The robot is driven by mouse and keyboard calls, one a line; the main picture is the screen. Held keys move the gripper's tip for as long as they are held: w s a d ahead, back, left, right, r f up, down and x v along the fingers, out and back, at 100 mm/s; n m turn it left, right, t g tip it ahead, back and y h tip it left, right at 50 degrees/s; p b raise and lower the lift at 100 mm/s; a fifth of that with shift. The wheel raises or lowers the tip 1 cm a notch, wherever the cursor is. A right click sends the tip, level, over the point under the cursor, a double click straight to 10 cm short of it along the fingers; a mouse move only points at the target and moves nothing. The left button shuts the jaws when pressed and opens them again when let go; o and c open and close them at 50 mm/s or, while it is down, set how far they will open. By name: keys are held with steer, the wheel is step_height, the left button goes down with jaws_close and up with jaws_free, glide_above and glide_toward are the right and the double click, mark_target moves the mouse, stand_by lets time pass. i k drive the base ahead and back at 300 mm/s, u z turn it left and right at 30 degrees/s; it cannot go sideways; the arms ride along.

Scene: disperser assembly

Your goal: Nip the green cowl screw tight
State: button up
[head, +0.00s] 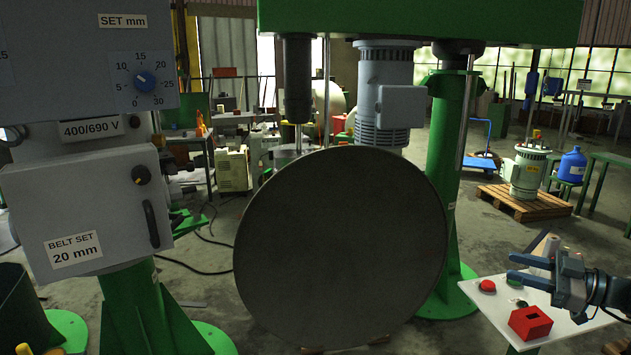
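I cannot make out a green cowl screw in the head view. A grey ribbed motor (385,75) is mounted upright under the green beam, and I see no screw on it at this size. My gripper (512,267) is at the lower right, its two fingers pointing left. The fingers are apart with nothing visible between them. It is above a white-topped table (490,306). A small dark greenish item (519,303) lies on that table, too small to identify.
A large grey disc (340,245) fills the middle. A red slotted block (530,322) and a red button (487,286) are on the table. A grey control cabinet (85,215) stands at left. A green column (446,160) stands behind the disc. Another motor (527,170) sits on a pallet.

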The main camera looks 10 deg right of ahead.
mark_target(175, 207)
steer(key=i, duration=1.35)
steer(key=u, duration=2.15)
